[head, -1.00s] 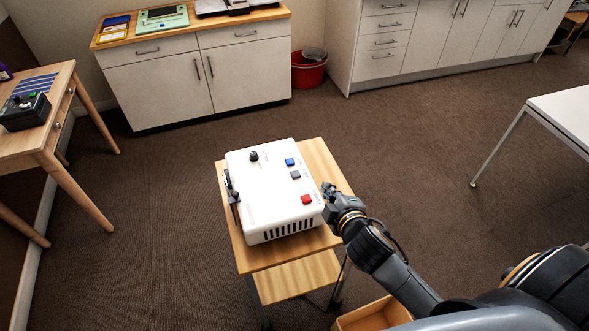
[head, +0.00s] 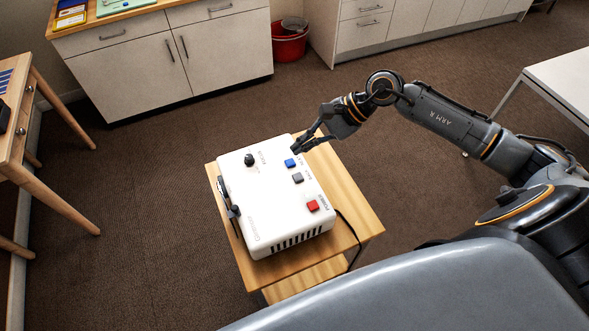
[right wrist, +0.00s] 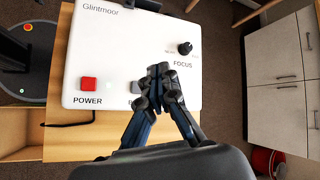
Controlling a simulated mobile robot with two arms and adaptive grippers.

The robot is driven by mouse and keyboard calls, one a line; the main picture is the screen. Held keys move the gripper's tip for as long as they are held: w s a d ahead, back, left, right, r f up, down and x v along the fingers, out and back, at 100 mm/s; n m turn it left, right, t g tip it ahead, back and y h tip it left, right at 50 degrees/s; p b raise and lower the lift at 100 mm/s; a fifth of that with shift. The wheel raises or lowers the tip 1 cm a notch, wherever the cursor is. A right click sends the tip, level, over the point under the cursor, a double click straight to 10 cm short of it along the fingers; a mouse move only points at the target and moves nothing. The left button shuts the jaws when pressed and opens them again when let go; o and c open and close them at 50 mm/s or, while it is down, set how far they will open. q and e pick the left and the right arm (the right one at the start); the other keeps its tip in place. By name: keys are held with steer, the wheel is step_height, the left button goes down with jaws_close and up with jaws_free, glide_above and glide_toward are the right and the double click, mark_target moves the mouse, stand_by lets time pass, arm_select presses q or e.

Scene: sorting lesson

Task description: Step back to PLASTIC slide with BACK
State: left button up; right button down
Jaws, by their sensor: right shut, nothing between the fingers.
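A white projector box (head: 270,228) sits on a small wooden table. Its top has a blue button (head: 290,162), a grey button (head: 297,178), a red button (head: 313,205) and a black knob (head: 249,159). In the right wrist view the red button (right wrist: 89,84) is labelled POWER and the knob (right wrist: 185,48) FOCUS. The grey button (right wrist: 136,88) shows beside my fingers, its label mostly hidden; the blue button is hidden. My right gripper (head: 296,149) is shut and empty, fingertips just beyond the blue button; I cannot tell whether they touch. My left gripper is out of view.
The small table (head: 360,218) has bare wood right of the box, with a black cable (head: 352,232). White cabinets (head: 130,70) and a red bucket (head: 289,47) stand at the back. A wooden desk (head: 18,150) is at left, a white table (head: 565,75) at right.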

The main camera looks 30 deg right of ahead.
steer(key=b, duration=0.1)
glide_above(301, 177)
step_height(301, 177, down, 6)
steer(key=shift+f, duration=0.1)
step_height(301, 177, down, 2)
steer(key=b, duration=0.3)
steer(key=shift+d+f, duration=0.1)
steer(key=shift+f, duration=0.2)
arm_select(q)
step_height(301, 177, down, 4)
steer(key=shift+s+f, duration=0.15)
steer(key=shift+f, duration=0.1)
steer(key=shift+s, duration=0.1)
arm_select(e)
steer(key=shift+r, duration=0.1)
arm_select(q)
steer(key=shift+b, duration=0.3)
stand_by(0.4)
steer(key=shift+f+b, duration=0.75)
arm_select(e)
steer(key=shift+f, duration=0.45)
